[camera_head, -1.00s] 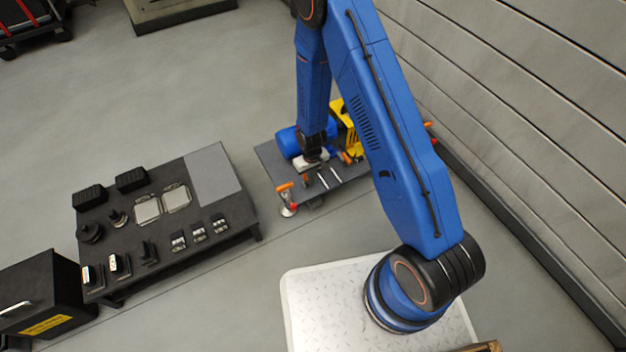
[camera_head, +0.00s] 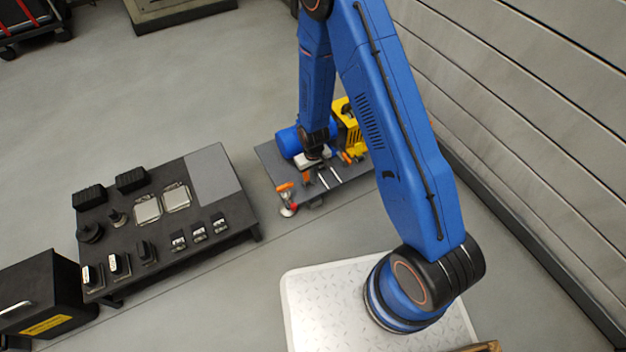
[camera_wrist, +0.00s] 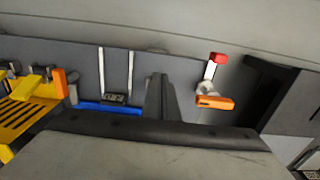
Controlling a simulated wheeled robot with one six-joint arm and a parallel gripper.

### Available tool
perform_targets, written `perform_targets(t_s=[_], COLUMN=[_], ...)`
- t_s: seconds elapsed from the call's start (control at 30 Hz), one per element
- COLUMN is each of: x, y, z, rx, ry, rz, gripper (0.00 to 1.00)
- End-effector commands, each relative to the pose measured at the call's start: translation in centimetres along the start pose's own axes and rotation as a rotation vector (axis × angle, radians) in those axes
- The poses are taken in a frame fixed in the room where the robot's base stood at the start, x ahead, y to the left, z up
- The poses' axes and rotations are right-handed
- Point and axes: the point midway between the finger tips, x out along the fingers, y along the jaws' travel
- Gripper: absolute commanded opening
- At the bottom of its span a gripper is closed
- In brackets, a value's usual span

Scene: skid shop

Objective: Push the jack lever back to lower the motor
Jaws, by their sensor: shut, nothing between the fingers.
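The blue motor (camera_head: 289,142) lies on a dark grey base plate (camera_head: 268,160) beyond my arm. At the plate's near left corner stands a fitting with an orange handle (camera_head: 285,186) and a red end (camera_head: 289,209). In the wrist view the same orange handle (camera_wrist: 215,102) and red tip (camera_wrist: 219,58) are at the right. I cannot tell for sure which part is the jack lever. My gripper (camera_wrist: 161,84) is shut and empty over the plate, between the two light bars (camera_wrist: 130,75) and the orange handle, apart from the handle. My wrist hides part of the motor.
A yellow frame (camera_head: 352,125) stands at the plate's right, partly behind my arm; it also shows in the wrist view (camera_wrist: 25,115). A low black table (camera_head: 150,230) with several small parts is at the left. A slatted wall (camera_head: 530,120) runs along the right. Floor between is clear.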

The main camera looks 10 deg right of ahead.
Motion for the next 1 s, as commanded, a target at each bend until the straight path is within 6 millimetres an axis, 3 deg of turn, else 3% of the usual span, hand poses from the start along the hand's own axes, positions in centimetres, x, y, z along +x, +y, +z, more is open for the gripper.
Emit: perform_targets(t_s=[0.5,1.0], x=[-3.9,-4.2], y=[0.0,0.0], z=[0.0,0.0], rx=[0.0,0.0], ry=[0.0,-0.001], rz=[0.0,0.0], gripper=[0.0,0.0])
